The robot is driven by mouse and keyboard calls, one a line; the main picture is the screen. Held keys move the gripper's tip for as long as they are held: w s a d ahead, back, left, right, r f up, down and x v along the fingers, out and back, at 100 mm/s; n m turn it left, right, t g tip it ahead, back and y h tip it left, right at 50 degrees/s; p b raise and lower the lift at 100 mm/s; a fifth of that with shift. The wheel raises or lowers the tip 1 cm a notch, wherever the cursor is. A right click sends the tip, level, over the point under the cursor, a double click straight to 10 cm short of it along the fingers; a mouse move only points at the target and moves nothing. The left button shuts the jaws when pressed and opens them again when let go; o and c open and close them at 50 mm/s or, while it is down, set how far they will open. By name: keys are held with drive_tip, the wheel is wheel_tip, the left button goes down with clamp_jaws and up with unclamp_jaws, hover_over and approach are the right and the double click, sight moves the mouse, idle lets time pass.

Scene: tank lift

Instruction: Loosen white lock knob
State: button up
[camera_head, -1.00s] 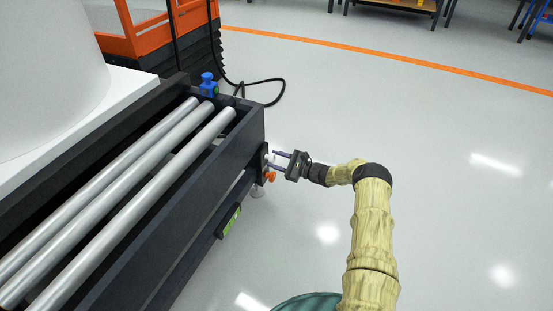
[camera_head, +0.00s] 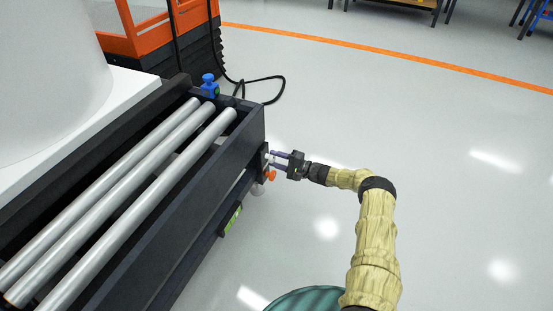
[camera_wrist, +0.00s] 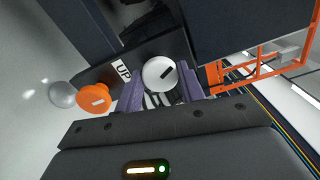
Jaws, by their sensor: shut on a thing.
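The white lock knob (camera_wrist: 160,74) is a round disc with a dark slot mark, on the end plate of the dark roller frame (camera_head: 190,180). In the wrist view it sits between the two purple fingers of my gripper (camera_wrist: 160,88), which are shut on it. In the head view my gripper (camera_head: 272,160) reaches the frame's end from the right, and the knob is too small to make out there. An orange knob (camera_wrist: 94,98) is left of the white one in the wrist view, beside a label reading "UP" (camera_wrist: 122,70). The orange knob also shows in the head view (camera_head: 271,176).
Metal rollers (camera_head: 150,200) lie in the frame, with a large white tank (camera_head: 50,60) at the left. A blue knob (camera_head: 208,80) stands on the frame's far corner. An orange machine (camera_head: 185,15) and black cable (camera_head: 265,90) are behind. Open floor lies to the right.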

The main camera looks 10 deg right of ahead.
drive_tip(key=shift+d+n, duration=0.1)
drive_tip(key=shift+n, duration=1.2)
drive_tip(key=shift+f, duration=0.1)
drive_tip(key=o, duration=1)
drive_tip(key=p+v, duration=0.6)
drive_tip(key=v, duration=1.1)
drive_tip(key=shift+s+d, duration=0.1)
drive_tip(key=shift+s, duration=0.1)
